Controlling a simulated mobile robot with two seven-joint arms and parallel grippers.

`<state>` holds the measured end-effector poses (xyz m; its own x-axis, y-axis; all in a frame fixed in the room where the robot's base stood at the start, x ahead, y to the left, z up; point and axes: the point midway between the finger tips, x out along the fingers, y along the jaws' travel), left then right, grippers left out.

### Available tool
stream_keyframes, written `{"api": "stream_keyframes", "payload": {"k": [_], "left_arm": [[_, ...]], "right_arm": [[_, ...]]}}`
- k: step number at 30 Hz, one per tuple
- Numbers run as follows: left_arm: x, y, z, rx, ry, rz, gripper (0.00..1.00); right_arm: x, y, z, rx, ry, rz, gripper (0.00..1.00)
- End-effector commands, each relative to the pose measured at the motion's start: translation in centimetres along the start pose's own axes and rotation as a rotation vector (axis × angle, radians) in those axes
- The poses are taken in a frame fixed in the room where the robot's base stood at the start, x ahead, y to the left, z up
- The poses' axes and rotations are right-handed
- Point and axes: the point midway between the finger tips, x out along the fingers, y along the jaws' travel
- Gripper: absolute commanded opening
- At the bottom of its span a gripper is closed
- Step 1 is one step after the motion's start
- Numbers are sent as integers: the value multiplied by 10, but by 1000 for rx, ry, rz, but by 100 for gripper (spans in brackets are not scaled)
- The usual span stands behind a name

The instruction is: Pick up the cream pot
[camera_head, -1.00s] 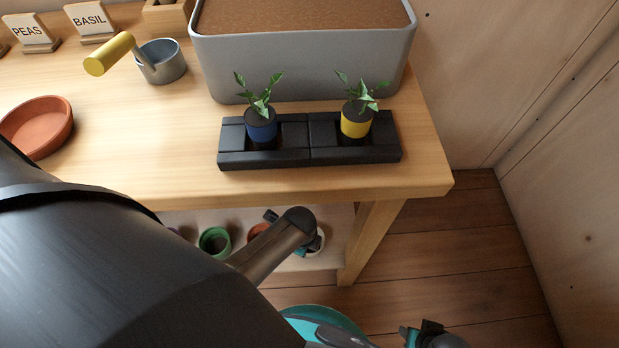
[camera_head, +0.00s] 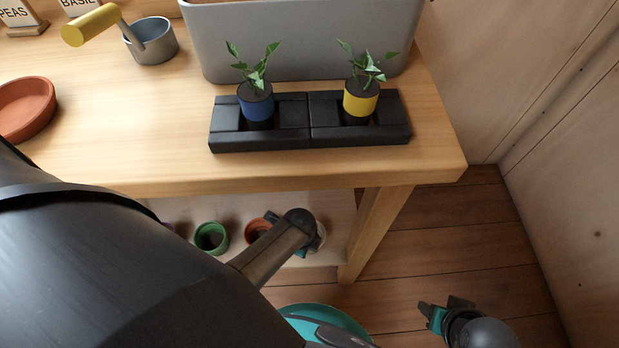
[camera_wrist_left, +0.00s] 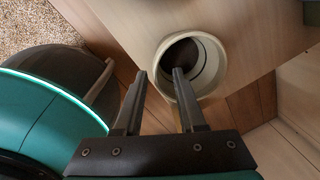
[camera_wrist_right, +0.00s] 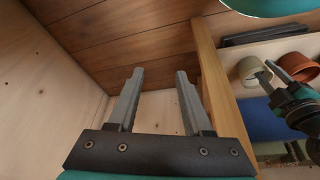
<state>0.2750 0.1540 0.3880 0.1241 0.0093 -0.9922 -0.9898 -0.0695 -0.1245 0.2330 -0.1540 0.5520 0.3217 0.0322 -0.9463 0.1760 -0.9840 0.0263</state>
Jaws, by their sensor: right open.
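The cream pot (camera_wrist_left: 217,82) is on the low shelf under the table; the left wrist view looks into its dark round mouth. In the head view it is mostly hidden behind my left gripper (camera_head: 290,232). My left gripper's fingers (camera_wrist_left: 160,75) are open at the pot's left rim: one tip is outside the rim, the other is over the mouth. I cannot tell whether they touch it. The right wrist view also shows the cream pot (camera_wrist_right: 249,67) near the left gripper. My right gripper (camera_wrist_right: 155,75) is open and empty, over the floor right of the table (camera_head: 445,308).
A terracotta pot (camera_head: 258,230) and a green pot (camera_head: 211,238) stand left of the cream pot on the shelf (camera_head: 340,225). A table leg (camera_head: 375,230) stands to the right. Black trays (camera_head: 260,143) with two potted plants are on the tabletop. Floor to the right is clear.

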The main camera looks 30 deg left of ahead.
Motion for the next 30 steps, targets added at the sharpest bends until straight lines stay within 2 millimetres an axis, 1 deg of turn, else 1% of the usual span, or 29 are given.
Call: {"api": "stream_keyframes", "payload": {"k": [1, 9, 13, 18, 24, 25, 30], "left_arm": [[6, 2, 0, -1, 1, 1, 40], [22, 2, 0, 0, 1, 0, 40], [27, 2, 0, 0, 1, 0, 40], [30, 2, 0, 0, 0, 0, 40], [29, 2, 0, 0, 0, 0, 40], [29, 2, 0, 0, 0, 0, 38], [29, 2, 0, 0, 0, 0, 19]], "right_arm": [[-3, 0, -3, 0, 11, 1, 50], [-31, 1, -15, 2, 53, 4, 50], [-42, 2, -18, 2, 69, 4, 50], [-49, 2, -19, 3, 75, 5, 50], [-50, 2, -20, 3, 75, 5, 50], [-50, 2, -20, 3, 75, 5, 50], [-49, 2, -20, 3, 75, 5, 50]]}}
